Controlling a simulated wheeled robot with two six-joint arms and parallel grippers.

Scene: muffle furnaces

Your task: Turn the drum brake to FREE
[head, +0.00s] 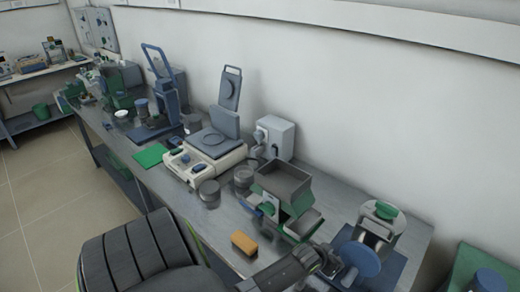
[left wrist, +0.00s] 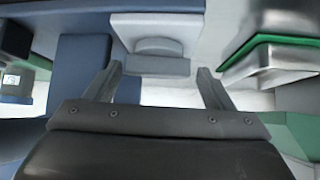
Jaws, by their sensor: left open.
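A device with a metal drum (head: 376,232), a green knob (head: 386,210) and a blue disc (head: 361,258) stands on a blue base at the right end of the bench. My left gripper (head: 328,262) is at the left side of this device, low over the bench. In the left wrist view my left gripper (left wrist: 160,74) is open. A pale grey block with a rounded front (left wrist: 157,55) lies just ahead of and between its fingertips. I cannot tell whether this block is the brake, and no FREE marking is readable. My right gripper is not in view.
A green and grey hopper-like box (head: 285,187) stands left of the device. An orange block (head: 244,242) lies near the front edge of the bench (head: 222,229). A balance (head: 205,160) and dark jars (head: 209,193) stand farther left. The wall closes the back.

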